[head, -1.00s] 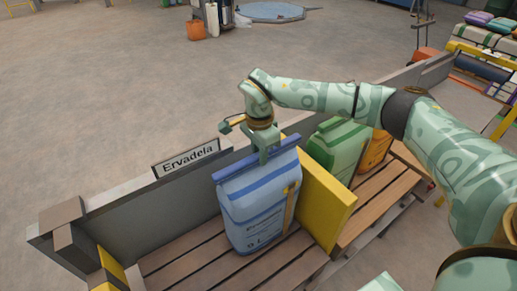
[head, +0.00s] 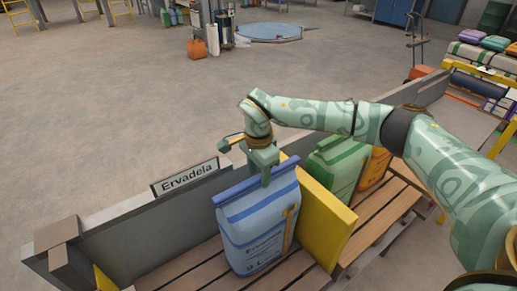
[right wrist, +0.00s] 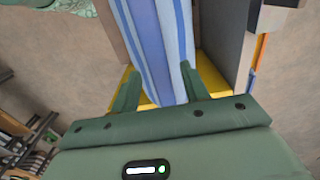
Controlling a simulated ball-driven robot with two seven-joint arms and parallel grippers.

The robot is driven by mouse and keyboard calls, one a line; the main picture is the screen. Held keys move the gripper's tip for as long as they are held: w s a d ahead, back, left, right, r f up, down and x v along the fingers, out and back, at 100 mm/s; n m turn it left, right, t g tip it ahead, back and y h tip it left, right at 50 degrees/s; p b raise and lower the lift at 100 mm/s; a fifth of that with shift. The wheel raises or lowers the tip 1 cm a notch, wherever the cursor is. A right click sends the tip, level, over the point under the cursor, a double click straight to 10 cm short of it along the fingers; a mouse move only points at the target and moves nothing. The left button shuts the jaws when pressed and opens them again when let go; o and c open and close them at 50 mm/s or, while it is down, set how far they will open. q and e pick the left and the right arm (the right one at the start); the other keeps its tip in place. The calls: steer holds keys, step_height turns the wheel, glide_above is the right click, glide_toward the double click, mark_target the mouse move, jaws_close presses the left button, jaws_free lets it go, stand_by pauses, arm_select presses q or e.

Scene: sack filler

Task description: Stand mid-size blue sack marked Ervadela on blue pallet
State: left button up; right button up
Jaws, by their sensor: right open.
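My right gripper (head: 266,180) is at the sack's top edge. In the right wrist view its open fingers (right wrist: 161,90) stand either side of the blue and white striped sack (right wrist: 155,45). Whether they touch it I cannot tell. My left gripper is not in view. I see no pallet that is clearly blue.
A yellow divider (head: 325,215) stands close on the sack's right, with a green sack (head: 338,165) and an orange sack (head: 375,168) beyond it. A grey wall (head: 140,220) runs behind the bay. A round blue platform (head: 268,32) lies far back across open floor.

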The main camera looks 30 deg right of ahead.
step_height(320, 180, up, 15)
steer(key=p, duration=0.1)
steer(key=shift+p, duration=0.35)
steer(key=shift+a, duration=0.15)
